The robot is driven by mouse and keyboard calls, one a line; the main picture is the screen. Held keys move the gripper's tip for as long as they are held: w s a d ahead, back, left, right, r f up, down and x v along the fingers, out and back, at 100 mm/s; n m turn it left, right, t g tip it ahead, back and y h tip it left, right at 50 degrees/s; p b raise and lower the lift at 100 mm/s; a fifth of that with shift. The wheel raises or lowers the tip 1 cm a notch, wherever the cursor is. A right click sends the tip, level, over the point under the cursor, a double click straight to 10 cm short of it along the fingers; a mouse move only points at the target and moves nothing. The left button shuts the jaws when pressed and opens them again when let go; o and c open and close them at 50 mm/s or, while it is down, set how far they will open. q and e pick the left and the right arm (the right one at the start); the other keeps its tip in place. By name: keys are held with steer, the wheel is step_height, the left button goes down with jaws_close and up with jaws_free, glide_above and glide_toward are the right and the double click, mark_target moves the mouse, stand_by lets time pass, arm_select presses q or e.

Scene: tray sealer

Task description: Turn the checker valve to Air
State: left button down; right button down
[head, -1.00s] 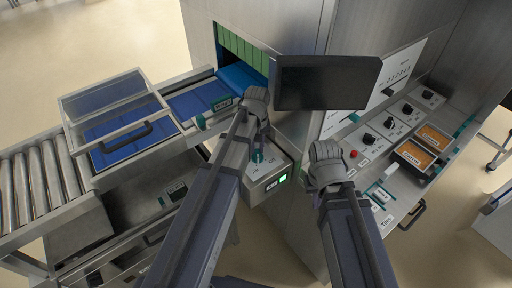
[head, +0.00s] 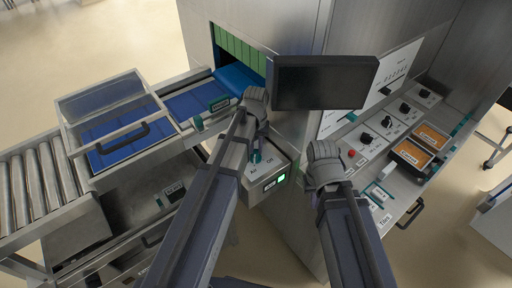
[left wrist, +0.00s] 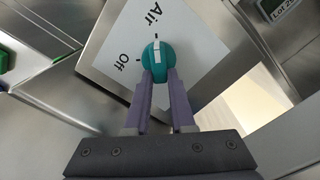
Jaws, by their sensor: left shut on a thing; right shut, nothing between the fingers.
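The checker valve is a teal round knob (left wrist: 158,58) with a white pointer bar, on a pale plate (left wrist: 195,45) marked Air and Off. In the left wrist view the pointer lines up with the tick beside Air; the Off tick is to its left. My left gripper (left wrist: 160,75) is shut on the knob, its fingers on either side of the lower part. In the head view the knob (head: 256,157) is partly hidden by my left gripper (head: 259,147). My right gripper (head: 323,153) is shut and empty, in front of the machine, right of the valve box.
A dark monitor (head: 324,82) stands just above and between my grippers. A green-lit display (head: 281,178) is on the valve box front. A conveyor with a clear hinged cover (head: 103,98) lies left. Black knobs (head: 387,122) and orange-labelled trays (head: 411,153) are on the right panel.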

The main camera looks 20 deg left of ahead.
mark_target(256, 150)
arm_select(q)
steer(key=c, duration=0.8)
jaws_free()
steer(key=shift+o, duration=0.2)
step_height(256, 150, up, 8)
steer(key=p, duration=0.8)
steer(key=shift+s+f, duration=0.1)
steer(key=shift+f, duration=0.1)
